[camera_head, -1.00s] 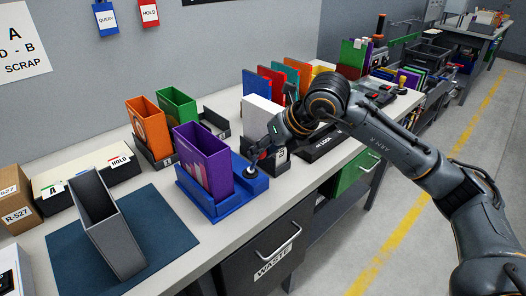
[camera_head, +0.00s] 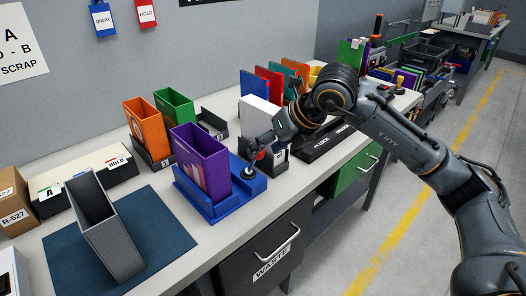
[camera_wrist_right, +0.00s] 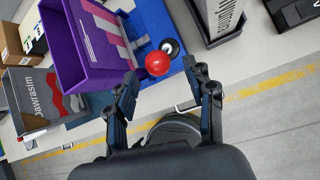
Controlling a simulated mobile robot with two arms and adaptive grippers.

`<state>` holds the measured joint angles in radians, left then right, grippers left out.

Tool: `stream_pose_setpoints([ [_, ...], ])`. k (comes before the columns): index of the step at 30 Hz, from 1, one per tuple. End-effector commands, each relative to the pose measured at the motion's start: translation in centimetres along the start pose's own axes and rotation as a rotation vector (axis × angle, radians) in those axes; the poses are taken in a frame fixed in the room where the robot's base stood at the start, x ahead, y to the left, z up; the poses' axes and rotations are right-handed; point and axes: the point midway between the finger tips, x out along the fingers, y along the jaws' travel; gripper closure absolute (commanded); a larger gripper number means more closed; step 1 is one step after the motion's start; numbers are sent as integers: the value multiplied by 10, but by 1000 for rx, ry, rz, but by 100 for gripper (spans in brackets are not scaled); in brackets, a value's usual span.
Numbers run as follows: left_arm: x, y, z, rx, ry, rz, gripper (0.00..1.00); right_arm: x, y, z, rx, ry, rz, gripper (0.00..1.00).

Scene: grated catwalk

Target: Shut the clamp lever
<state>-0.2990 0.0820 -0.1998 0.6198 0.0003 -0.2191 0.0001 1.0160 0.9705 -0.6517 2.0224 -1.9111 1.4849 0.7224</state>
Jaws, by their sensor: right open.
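The clamp lever shows in the right wrist view as a red ball knob (camera_wrist_right: 158,63) beside a dark round pivot (camera_wrist_right: 170,47), on a blue fixture (camera_head: 214,205). A purple box (camera_head: 203,160) stands upright in that fixture. My right gripper (camera_wrist_right: 166,88) is open. Its fingers are apart on either side of the red knob, with the knob a little beyond the fingertips and not gripped. In the head view my right gripper (camera_head: 258,155) is over the right end of the fixture and hides part of the lever. My left gripper is in neither view.
A grey open box (camera_head: 104,235) tilts on a dark mat (camera_head: 165,235) at the left. An orange box (camera_head: 147,128) and a green box (camera_head: 175,105) stand behind the fixture. A white box (camera_head: 262,112) stands behind my right gripper. A waste drawer (camera_head: 285,240) is below the bench edge.

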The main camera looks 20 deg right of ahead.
Motion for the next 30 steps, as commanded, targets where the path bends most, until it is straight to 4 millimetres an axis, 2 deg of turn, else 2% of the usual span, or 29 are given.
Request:
stream_pose_setpoints([
  [1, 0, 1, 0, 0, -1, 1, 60, -12, -1, 1, -1, -4, -2, 46],
  [6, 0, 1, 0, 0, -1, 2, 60, -50, -1, 0, -1, -2, -3, 46],
  [12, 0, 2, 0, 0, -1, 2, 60, -81, -1, 0, 0, 1, -2, 46],
  [18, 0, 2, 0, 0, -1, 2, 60, -93, -1, -1, 0, 3, -1, 46],
  [30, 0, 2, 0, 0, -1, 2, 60, -93, -1, -1, 0, 4, -1, 46],
])
